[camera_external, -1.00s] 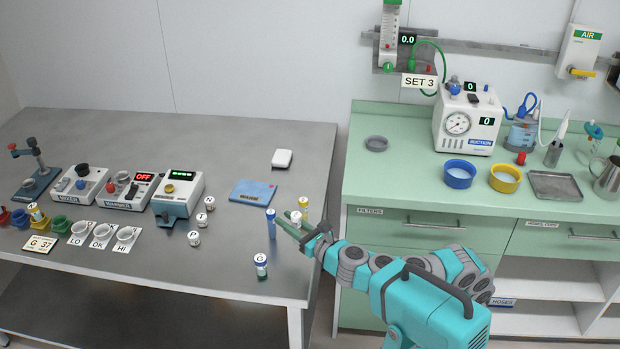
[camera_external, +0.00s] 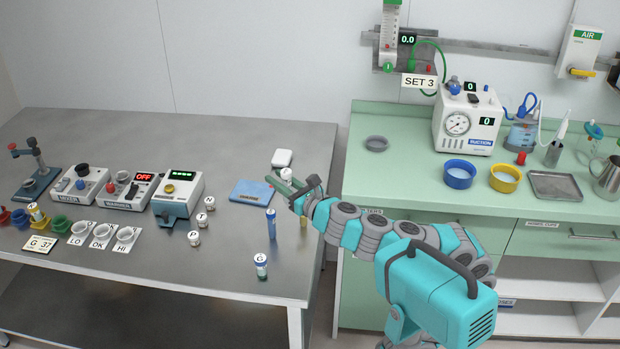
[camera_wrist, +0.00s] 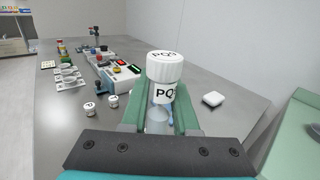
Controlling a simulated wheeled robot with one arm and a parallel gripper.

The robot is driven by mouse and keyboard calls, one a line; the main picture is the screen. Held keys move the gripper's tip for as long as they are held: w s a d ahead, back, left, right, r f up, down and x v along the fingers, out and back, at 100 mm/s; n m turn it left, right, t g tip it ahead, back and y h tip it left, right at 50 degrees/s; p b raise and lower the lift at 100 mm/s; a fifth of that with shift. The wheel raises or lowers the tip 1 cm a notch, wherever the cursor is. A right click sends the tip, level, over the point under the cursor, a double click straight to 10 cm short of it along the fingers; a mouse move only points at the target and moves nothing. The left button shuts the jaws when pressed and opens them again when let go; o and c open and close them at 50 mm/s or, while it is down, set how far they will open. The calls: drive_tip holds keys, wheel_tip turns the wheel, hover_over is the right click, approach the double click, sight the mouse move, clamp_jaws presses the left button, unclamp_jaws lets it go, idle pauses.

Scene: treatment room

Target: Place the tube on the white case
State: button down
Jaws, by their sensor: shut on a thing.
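The held tube has a white cap marked PQ (camera_wrist: 164,68) and a clear lower part in the wrist view. My gripper (camera_external: 284,186) is shut on it and holds it upright. In the external view only the tube's pale top (camera_external: 286,174) shows above the green fingers. The white case (camera_external: 282,158) is a small rounded box lying flat on the grey table. In the picture it is just above the tube, and the two look apart. In the wrist view the case (camera_wrist: 213,99) lies to the right of the tube, with nothing on it.
A blue pad (camera_external: 250,193) lies left of my gripper. A blue tube (camera_external: 271,224) and a tube marked G (camera_external: 261,267) stand toward the front. Small labelled vials (camera_external: 194,238) and devices (camera_external: 178,192) stand further left. The table around the case is clear.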

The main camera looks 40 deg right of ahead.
drive_tip(key=w+d+f+m+h+b, duration=0.15)
drive_tip(key=w+d+f, duration=0.25)
drive_tip(key=w+d, duration=0.45)
drive_tip(key=w+d+f+m+h+b, duration=0.1)
drive_tip(key=w+d+f+h+b, duration=0.2)
drive_tip(key=w+d, duration=0.6)
drive_tip(key=y+p, duration=0.1)
hover_over(276, 155)
drive_tip(key=shift+s+f, duration=0.2)
drive_tip(key=shift+f, duration=1.05)
wheel_tip(276, 155, down, 2)
drive_tip(key=shift+w+f+b, duration=0.15)
drive_tip(key=shift+f+b, duration=0.1)
drive_tip(key=shift+b, duration=0.65)
drive_tip(key=shift+f+y+b, duration=0.25)
drive_tip(key=shift+f+b, duration=0.15)
drive_tip(key=shift+f, duration=0.2)
drive_tip(key=shift+f, duration=0.15)
drive_tip(key=c, duration=0.7)
unclamp_jaws()
